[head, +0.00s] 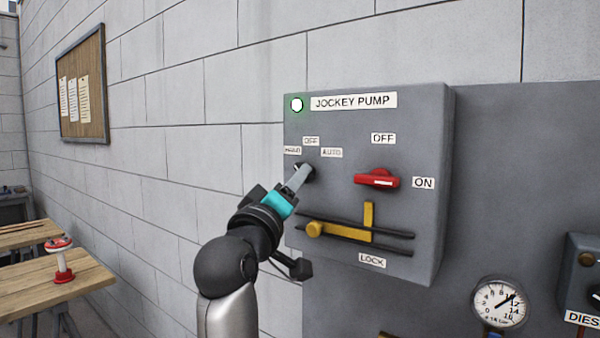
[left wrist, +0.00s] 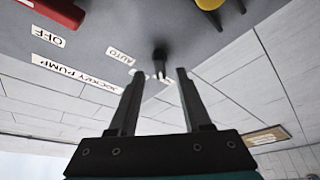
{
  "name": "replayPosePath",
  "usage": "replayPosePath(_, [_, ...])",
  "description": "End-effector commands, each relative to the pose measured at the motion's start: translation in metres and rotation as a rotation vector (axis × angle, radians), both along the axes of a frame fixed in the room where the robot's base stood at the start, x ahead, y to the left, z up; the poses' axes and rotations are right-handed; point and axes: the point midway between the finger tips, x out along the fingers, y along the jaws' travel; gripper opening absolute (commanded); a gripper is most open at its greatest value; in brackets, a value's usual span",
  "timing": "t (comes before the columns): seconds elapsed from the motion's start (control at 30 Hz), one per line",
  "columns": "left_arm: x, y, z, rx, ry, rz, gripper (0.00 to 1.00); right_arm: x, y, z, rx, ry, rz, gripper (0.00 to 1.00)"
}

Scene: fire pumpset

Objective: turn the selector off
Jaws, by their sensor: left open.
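The selector is a small black knob (head: 309,171) on the grey jockey pump panel (head: 350,125). It sits below the HAND, OFF and AUTO labels and is partly hidden by my left gripper in the head view. My left gripper (head: 299,177) reaches it from below left. In the left wrist view the selector (left wrist: 159,60) lies ahead of my open left gripper (left wrist: 157,72), in line with the gap between the fingertips. The fingers are not closed on it. Which label the knob points at is hard to tell. My right gripper is not in view.
A red switch (head: 377,180) with OFF and ON labels sits right of the selector. Below is a yellow lock lever (head: 340,230) with dark rails. A gauge (head: 499,305) stands lower right; wooden tables (head: 60,283) stand left.

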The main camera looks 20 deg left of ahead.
Motion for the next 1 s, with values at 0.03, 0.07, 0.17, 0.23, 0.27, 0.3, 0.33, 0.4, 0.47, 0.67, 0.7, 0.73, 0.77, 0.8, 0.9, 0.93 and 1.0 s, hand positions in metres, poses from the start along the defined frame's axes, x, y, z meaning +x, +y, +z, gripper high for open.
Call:
replayPosePath(0.03, [0.007,0.000,0.003,0.001,0.001,0.000,0.49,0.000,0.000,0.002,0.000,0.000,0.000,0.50])
replayPosePath(0.07, [0.010,-0.001,0.004,0.001,0.001,0.001,0.49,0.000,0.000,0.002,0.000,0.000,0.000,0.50])
replayPosePath(0.17, [0.020,-0.001,0.007,0.001,0.001,0.001,0.49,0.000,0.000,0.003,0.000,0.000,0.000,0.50])
replayPosePath(0.23, [0.026,-0.001,0.008,0.001,0.001,0.001,0.49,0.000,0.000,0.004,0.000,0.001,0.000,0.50])
replayPosePath(0.27, [0.027,-0.001,0.009,0.001,0.000,0.000,0.49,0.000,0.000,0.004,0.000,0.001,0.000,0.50])
replayPosePath(0.3, [0.029,-0.002,0.009,0.001,0.000,0.000,0.49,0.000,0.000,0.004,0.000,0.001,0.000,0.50])
replayPosePath(0.33, [0.031,-0.002,0.009,0.001,0.001,0.001,0.49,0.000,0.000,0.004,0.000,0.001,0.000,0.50])
replayPosePath(0.4, [0.032,-0.002,0.010,0.001,0.000,0.000,0.49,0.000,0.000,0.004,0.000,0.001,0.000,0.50])
replayPosePath(0.47, [0.033,-0.002,0.010,0.001,-0.001,0.001,0.49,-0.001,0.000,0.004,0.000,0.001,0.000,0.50])
replayPosePath(0.67, [0.033,-0.002,0.010,0.000,-0.001,0.001,0.49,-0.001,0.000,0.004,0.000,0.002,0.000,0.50])
replayPosePath(0.7, [0.033,-0.002,0.010,0.000,-0.001,0.001,0.49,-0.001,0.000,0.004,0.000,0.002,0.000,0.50])
replayPosePath(0.73, [0.033,-0.002,0.010,0.000,-0.001,0.001,0.45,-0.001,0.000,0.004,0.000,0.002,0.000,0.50])
replayPosePath(0.77, [0.033,-0.002,0.010,0.000,-0.001,0.001,0.42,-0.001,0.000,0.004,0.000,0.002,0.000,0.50])
replayPosePath(0.8, [0.033,-0.002,0.010,0.000,-0.001,0.001,0.38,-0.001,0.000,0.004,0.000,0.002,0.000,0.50])
replayPosePath(0.9, [0.033,-0.002,0.010,0.000,0.000,0.000,0.26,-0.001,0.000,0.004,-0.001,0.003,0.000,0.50])
replayPosePath(0.93, [0.033,-0.002,0.010,0.000,0.000,0.000,0.23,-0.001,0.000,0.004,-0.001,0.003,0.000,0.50])
replayPosePath(1.0, [0.033,-0.002,0.010,0.000,0.000,0.000,0.15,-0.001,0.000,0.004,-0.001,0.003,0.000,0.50])
